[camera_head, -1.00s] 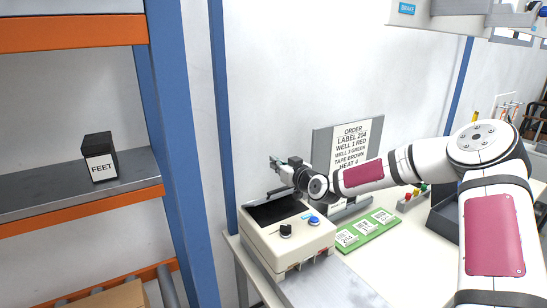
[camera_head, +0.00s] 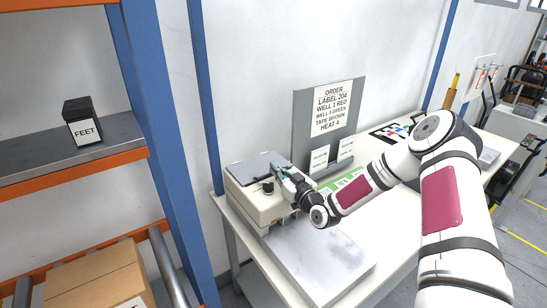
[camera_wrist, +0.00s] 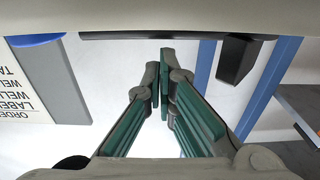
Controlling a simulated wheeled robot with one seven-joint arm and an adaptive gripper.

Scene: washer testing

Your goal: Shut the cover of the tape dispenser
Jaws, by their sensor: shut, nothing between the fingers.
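The tape dispenser is a beige box (camera_head: 251,207) at the near left end of the table in the head view. Its grey cover (camera_head: 254,167) lies over the top and looks flat; whether it sits fully flush I cannot tell. A black knob (camera_head: 267,188) is on the front part of the box. My gripper (camera_head: 281,173) is at the right front edge of the cover, close above the box; contact is unclear. In the wrist view, my gripper's green-padded fingers (camera_wrist: 164,85) are together with nothing between them. A beige edge (camera_wrist: 160,20) crosses the top there.
A grey plate (camera_head: 315,255) lies in front of the dispenser. A sign board (camera_head: 300,115) and green label mat (camera_head: 342,186) are beyond it. The white table is clear right of the plate.

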